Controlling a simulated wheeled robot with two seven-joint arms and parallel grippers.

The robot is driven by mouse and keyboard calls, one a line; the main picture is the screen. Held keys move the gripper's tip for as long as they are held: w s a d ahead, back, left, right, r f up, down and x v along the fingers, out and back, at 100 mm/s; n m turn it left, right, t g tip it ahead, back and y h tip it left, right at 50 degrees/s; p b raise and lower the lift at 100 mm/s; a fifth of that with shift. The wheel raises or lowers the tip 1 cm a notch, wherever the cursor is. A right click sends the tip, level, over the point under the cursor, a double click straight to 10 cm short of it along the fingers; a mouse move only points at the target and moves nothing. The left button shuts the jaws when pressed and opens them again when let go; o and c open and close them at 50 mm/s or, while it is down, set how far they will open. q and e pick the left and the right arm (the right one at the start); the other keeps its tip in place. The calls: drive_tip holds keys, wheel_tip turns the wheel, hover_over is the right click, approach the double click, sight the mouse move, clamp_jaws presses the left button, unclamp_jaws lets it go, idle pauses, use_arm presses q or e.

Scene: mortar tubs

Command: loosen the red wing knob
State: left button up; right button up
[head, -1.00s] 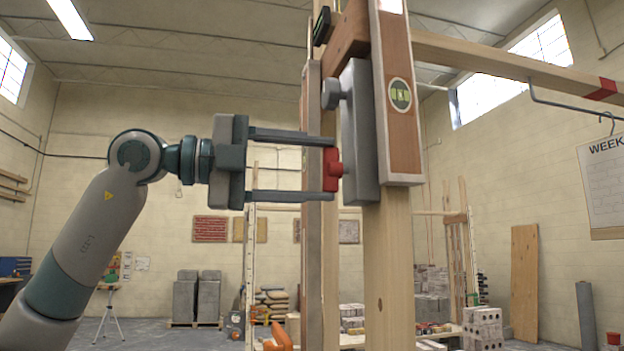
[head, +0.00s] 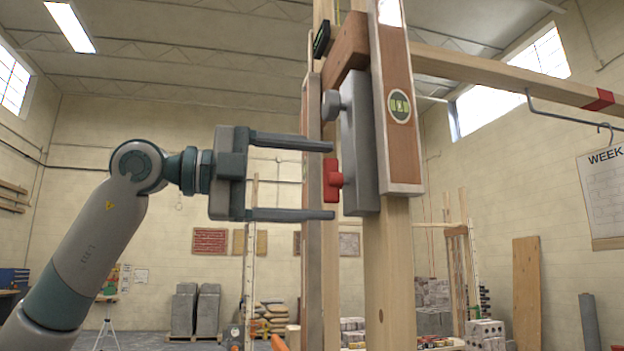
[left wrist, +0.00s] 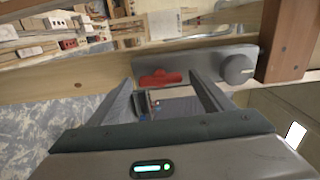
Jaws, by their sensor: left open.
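The red wing knob (head: 332,180) sits on the left side of a grey clamp block (head: 358,150), below a round grey knob (head: 331,105). Its wing stands upright in the head view. My left gripper (head: 333,180) comes in from the left and is open. One fingertip is just above the red knob and the other just below it, with small gaps. In the left wrist view the red knob (left wrist: 160,79) lies across the space between the fingertips (left wrist: 162,84). The grey knob (left wrist: 238,69) is to its right. My right gripper is not in view.
A wooden post (head: 389,270) stands behind the clamp, and a brown level (head: 401,150) with a green vial runs upright beside it. A wooden beam (head: 500,73) extends right from the post.

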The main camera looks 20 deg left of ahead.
sight(323, 181)
use_arm(q)
drive_tip(key=shift+a, duration=0.1)
drive_tip(key=shift+s+a, duration=0.35)
drive_tip(key=shift+a, duration=0.1)
drive_tip(key=shift+b+v, duration=0.6)
drive_tip(key=shift+v, duration=0.6)
drive_tip(key=b+v, duration=0.2)
drive_tip(key=v, duration=1.1)
drive_tip(key=shift+s+a, duration=0.3)
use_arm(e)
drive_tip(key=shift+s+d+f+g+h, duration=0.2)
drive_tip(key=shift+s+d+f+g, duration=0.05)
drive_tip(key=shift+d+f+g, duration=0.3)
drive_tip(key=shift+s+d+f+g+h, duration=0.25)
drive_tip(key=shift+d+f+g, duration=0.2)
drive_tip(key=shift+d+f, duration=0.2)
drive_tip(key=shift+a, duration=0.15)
